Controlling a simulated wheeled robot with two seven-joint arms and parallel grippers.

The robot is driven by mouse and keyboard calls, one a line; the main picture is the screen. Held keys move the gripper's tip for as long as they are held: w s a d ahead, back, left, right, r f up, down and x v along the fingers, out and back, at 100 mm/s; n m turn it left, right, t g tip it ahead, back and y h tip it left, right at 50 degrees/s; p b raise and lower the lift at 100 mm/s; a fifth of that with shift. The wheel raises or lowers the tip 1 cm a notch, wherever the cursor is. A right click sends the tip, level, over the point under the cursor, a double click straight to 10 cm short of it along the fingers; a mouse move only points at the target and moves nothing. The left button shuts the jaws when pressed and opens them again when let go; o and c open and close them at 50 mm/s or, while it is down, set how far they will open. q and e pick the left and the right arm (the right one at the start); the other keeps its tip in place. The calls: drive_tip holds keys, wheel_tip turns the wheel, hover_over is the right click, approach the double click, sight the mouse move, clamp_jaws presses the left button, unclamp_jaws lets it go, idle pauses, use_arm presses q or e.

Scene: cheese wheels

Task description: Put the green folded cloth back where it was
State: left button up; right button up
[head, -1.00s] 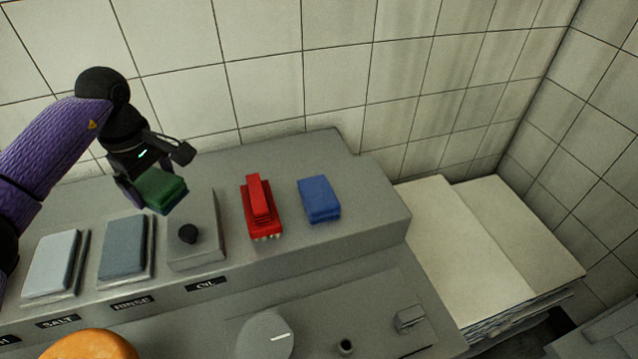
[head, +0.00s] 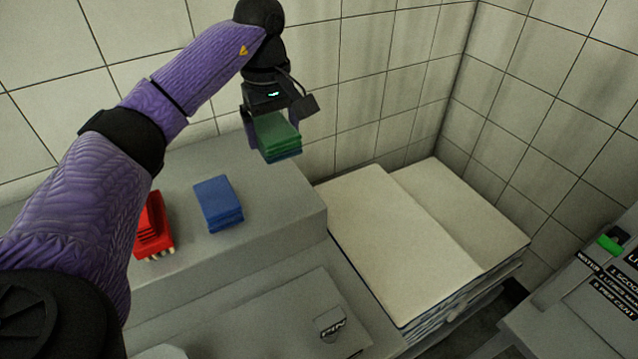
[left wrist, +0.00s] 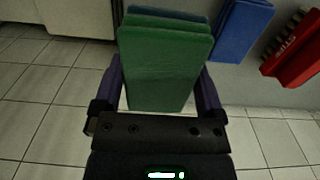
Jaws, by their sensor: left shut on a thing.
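The green folded cloth (head: 276,134) is held by my left gripper (head: 272,124), high near the right end of the grey ledge. Its lower edge looks bluish. In the left wrist view the green cloth (left wrist: 165,65) fills the space between the two fingers, which lie along its sides. A blue folded cloth (head: 218,204) lies on the ledge, left of and below the held cloth; it also shows in the left wrist view (left wrist: 242,28). My right gripper is not in view.
A red brush (head: 153,228) lies left of the blue cloth, partly hidden by my arm. Pale stacked slabs (head: 400,245) stand right of the ledge (head: 285,205). A labelled panel with a small green item (head: 609,243) is at far right. Tiled walls close off the back.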

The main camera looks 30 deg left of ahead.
sight(280, 187)
use_arm(q)
wheel_tip(280, 187, down, 10)
drive_tip(key=shift+r+b, duration=0.1)
drive_tip(key=shift+b, duration=0.85)
drive_tip(key=shift+f, duration=0.25)
drive_tip(key=o, duration=0.8)
drive_tip(key=shift+r, duration=0.4)
wheel_tip(280, 187, up, 12)
drive_tip(key=p, duration=0.2)
drive_tip(key=shift+f+p, duration=0.15)
drive_tip(key=shift+p, duration=0.2)
